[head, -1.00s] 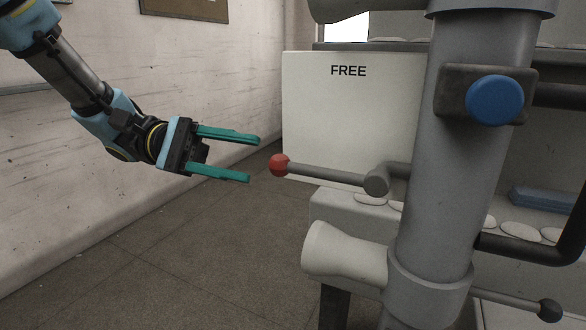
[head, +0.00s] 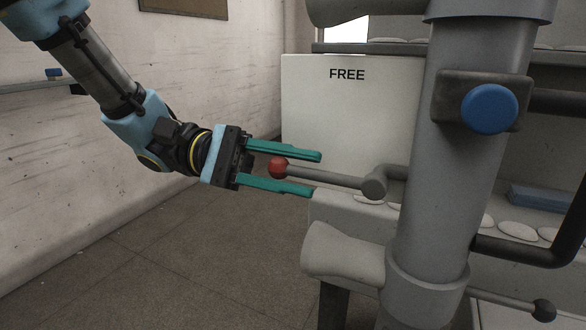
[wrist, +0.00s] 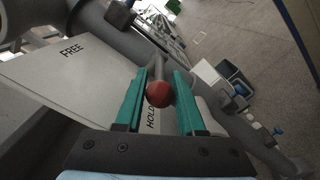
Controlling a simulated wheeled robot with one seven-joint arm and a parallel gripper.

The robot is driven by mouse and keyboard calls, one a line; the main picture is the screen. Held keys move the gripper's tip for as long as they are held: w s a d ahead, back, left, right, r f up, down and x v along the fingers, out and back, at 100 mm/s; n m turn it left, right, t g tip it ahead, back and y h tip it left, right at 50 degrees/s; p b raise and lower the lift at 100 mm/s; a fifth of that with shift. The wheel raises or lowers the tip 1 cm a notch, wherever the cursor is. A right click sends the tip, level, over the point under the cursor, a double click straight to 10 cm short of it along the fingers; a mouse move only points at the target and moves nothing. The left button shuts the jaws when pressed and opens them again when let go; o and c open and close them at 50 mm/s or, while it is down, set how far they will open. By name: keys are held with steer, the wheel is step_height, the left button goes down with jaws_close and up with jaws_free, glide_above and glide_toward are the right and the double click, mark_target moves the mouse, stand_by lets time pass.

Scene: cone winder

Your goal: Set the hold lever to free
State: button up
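The hold lever (head: 325,177) is a grey rod with a red ball knob (head: 279,168) at its left end, pivoting by the grey column. It lies nearly level, below the word FREE on the pale panel (head: 345,110). My gripper (head: 317,174) has its two teal fingers open, one above and one below the rod, with the knob between them. In the wrist view the red knob (wrist: 159,94) sits between the fingers, with a gap to at least the left one.
A thick grey column (head: 440,150) with a blue knob (head: 489,109) stands right of the lever. A pale cone (head: 343,250) sticks out below it. A second lever with a black ball (head: 543,310) is low at right. The floor at left is clear.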

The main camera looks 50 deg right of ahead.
jaws_close()
stand_by(1.1)
